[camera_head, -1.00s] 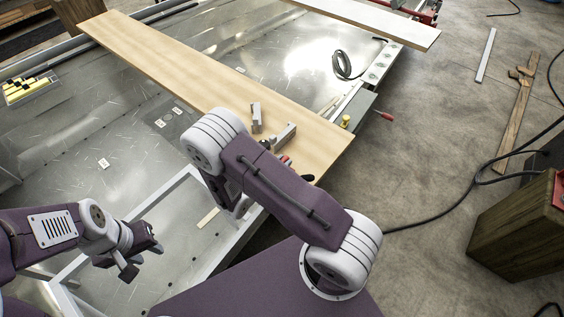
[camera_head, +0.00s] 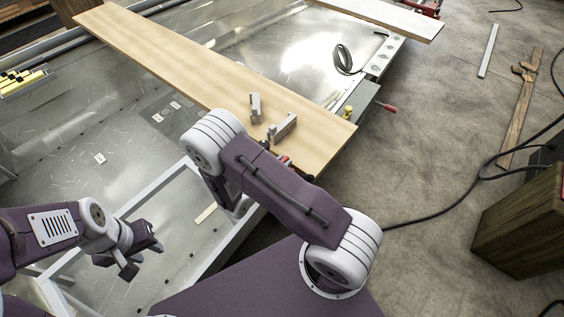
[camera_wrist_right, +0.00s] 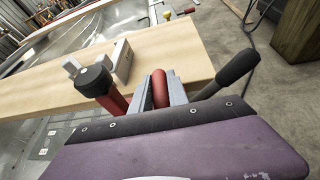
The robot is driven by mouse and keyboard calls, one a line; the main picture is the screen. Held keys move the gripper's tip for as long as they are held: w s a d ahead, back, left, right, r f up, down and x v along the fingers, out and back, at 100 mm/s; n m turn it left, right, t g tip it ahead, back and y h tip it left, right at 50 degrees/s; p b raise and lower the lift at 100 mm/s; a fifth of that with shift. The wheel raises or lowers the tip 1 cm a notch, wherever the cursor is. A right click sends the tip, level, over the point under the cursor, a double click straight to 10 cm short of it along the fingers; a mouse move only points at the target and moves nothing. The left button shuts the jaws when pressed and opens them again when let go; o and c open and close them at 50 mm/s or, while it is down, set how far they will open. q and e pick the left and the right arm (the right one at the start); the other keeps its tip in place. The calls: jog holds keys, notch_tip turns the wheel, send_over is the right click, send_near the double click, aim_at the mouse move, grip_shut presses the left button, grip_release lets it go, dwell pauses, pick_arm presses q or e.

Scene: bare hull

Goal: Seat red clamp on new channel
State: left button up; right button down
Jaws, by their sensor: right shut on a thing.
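My right gripper (camera_wrist_right: 160,86) is shut on the red clamp (camera_wrist_right: 116,101). The clamp's red bar shows between the grey fingers, with a black knob to the left and a black handle to the right. In the head view my right arm hides most of the clamp; a bit of red shows at the plank's near edge. Two grey channel-like pieces, one upright (camera_head: 256,107) and one lying (camera_head: 283,127), are on the plank just beyond the clamp. I cannot tell which is the new channel. My left gripper (camera_head: 143,259) is open and empty.
The long wooden plank (camera_head: 190,70) crosses above the metal hull floor (camera_head: 90,120). A coiled black cable (camera_head: 343,60) and a red-handled tool (camera_head: 386,107) are beyond its right end. A wooden crate (camera_head: 520,225) stands on the floor at right.

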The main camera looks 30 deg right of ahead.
jog(key=shift+f+b, duration=1.2)
jog(key=shift+f, duration=0.4)
jog(key=shift+s+d, duration=0.2)
jog(key=shift+s, duration=0.25)
jog(key=c, duration=1.2)
grip_release()
jog(key=shift+s, duration=0.1)
jog(key=p+v, duration=0.1)
jog(key=v, duration=0.8)
